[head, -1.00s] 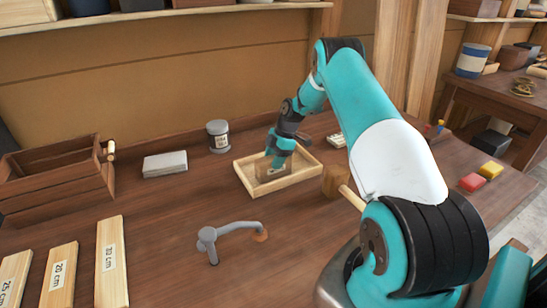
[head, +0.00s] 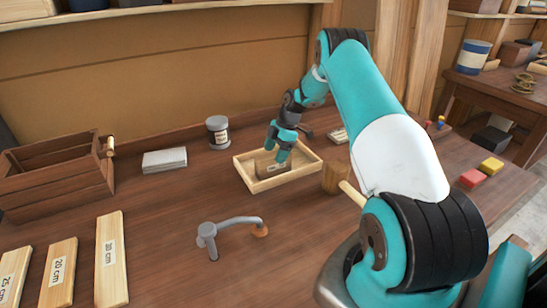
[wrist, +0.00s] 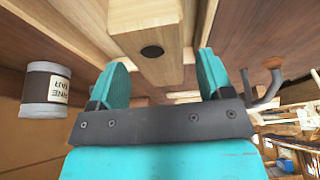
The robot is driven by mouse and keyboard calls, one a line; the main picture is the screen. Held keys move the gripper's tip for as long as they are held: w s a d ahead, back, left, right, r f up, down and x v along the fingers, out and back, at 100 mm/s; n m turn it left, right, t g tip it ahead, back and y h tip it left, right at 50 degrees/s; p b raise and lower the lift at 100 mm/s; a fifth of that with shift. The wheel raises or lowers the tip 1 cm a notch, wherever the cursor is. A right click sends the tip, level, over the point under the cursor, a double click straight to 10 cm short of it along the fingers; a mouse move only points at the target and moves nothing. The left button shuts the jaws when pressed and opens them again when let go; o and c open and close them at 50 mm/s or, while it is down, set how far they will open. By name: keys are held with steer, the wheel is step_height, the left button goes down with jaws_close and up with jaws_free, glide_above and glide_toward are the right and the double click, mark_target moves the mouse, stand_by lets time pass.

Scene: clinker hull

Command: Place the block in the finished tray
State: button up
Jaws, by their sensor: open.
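The tray (head: 262,184) is a shallow light-wood box on the bench, right of the jar. My gripper (head: 281,158) is tilted down over it in the head view. In the wrist view my gripper (wrist: 162,82) is open, with a gap between its two teal fingers. The wooden block (wrist: 148,18) has a dark round spot on its end and shows just beyond the fingertips, apart from both fingers. In the head view the block is partly hidden by the gripper inside the tray, and a pale label shows there.
A jar (head: 217,132) and a pale grey slab (head: 165,161) stand left of the tray. A mallet (head: 334,178) lies close on its right, a grey bent tool (head: 235,222) in front. Labelled planks (head: 111,260) and a crate (head: 55,185) are farther left.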

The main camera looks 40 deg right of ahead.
steer(key=w+a+b+v, duration=0.1)
steer(key=b+v, duration=0.2)
steer(key=v, duration=0.7)
steer(key=s+a+r+m, duration=0.15)
steer(key=a+r, duration=0.35)
steer(key=a, duration=0.5)
steer(key=s+a+r+m, duration=0.1)
steer(key=s+a+r, duration=0.1)
steer(key=a+r, duration=0.65)
steer(key=s+a+r+m+g, duration=0.1)
steer(key=s+a+r+m, duration=0.15)
steer(key=s+a, duration=1.35)
steer(key=s+a+f+m, duration=0.1)
steer(key=s+a, duration=0.2)
steer(key=s, duration=0.3)
steer(key=s+a+f+m, duration=0.1)
steer(key=s+a+m, duration=0.1)
steer(key=s, duration=0.4)
steer(key=shift+s+a+f, duration=0.25)
steer(key=shift+s+a, duration=0.1)
steer(key=shift+a, duration=0.15)
